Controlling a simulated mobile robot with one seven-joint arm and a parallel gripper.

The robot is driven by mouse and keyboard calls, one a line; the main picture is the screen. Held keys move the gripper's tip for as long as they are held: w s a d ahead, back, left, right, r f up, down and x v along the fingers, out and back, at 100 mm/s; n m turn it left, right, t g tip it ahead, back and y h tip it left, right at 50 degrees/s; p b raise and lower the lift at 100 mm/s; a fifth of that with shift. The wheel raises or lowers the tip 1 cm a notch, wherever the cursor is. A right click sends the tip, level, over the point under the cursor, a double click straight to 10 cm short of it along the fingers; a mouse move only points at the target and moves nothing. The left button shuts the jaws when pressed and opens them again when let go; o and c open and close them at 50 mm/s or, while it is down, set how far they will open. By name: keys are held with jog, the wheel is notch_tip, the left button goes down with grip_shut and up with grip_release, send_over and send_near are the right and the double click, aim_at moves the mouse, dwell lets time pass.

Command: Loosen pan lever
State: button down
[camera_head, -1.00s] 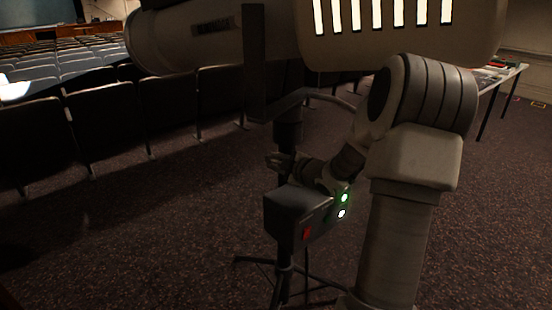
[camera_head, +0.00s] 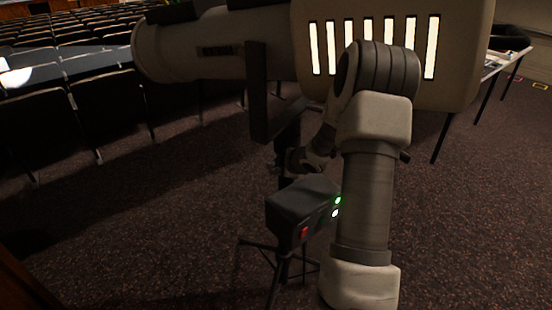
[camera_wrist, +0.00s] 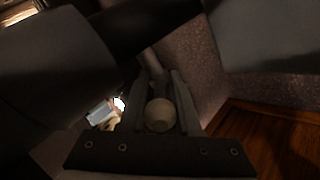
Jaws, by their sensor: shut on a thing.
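The pan lever shows in the wrist view as a pale round knob (camera_wrist: 160,115) on a thin rod running up and away. My gripper (camera_wrist: 161,88) has a finger on each side of it and is shut on the lever. In the head view my gripper (camera_head: 285,167) is small and dark at the stand's post, below the yoke (camera_head: 258,95); the lever cannot be made out there. The large pale spotlight (camera_head: 205,35) sits in the yoke above, and my forearm crosses in front of its slotted end.
A dark box (camera_head: 295,208) with a red switch and lit lamps is on the stand just below my gripper. The stand's legs (camera_head: 262,250) spread on the carpet. Rows of seats (camera_head: 110,115) stand at left, a table (camera_head: 490,65) at far right. Carpet around is clear.

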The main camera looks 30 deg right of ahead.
jog(key=shift+p, duration=0.55)
jog(key=c, duration=0.6)
grip_release()
jog(key=shift+r, duration=0.1)
jog(key=shift+w+d+f+b, duration=0.1)
jog(key=shift+f+b, duration=0.15)
jog(key=shift+b, duration=0.75)
jog(key=shift+f+b, duration=0.1)
jog(key=shift+b, duration=0.5)
jog(key=t+b, duration=0.1)
jog(key=b, duration=0.4)
jog(key=shift+s+f+t, duration=0.2)
jog(key=shift+t, duration=0.2)
